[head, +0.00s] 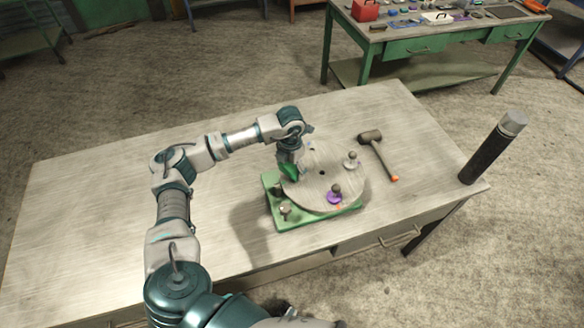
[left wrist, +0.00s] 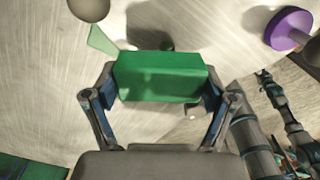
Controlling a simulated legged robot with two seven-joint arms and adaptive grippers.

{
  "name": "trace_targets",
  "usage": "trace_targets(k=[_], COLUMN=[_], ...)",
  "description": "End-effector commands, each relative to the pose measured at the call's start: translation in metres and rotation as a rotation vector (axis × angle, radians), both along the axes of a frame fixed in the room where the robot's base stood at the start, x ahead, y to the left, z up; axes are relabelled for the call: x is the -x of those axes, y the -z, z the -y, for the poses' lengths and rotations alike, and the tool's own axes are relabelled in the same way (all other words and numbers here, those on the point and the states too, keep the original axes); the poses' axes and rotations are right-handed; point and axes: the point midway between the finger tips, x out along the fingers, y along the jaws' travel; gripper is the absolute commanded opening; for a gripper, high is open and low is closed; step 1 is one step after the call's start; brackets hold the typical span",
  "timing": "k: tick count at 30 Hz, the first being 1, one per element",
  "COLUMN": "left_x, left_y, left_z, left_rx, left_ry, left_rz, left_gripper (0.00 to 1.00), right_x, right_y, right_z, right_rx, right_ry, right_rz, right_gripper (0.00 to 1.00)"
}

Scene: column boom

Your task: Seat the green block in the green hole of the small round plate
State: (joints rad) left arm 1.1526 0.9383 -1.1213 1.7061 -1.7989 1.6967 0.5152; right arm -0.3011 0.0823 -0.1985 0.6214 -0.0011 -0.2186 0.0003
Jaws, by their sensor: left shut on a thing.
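The green block (left wrist: 160,76) is held between the two fingers of my left gripper (left wrist: 160,92) in the left wrist view. In the head view the block (head: 290,172) is at the left side of the small round plate (head: 318,192), below my left gripper (head: 288,160). The plate is pale and wood-like. A green wedge-shaped patch (left wrist: 101,40) shows on it beyond the block's upper left corner; whether this is the green hole, I cannot tell. The block hides the plate behind it, and I cannot tell whether they touch. My right gripper is not in view.
The plate sits over a green base (head: 285,222) on the workbench (head: 120,180). The bench's left is clear.

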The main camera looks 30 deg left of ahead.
Motion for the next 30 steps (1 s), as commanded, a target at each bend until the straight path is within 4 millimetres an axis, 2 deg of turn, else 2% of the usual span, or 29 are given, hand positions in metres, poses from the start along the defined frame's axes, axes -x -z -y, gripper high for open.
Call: trace_targets(k=[30], left_x=[0.0], left_y=[0.031], left_z=[-0.001], left_rx=[-0.002], left_ry=[-0.001], left_rz=[0.0], left_gripper=[0.47], right_x=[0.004], right_y=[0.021], right_z=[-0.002], right_rx=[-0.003], right_ry=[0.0], right_rz=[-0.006], right_gripper=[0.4])
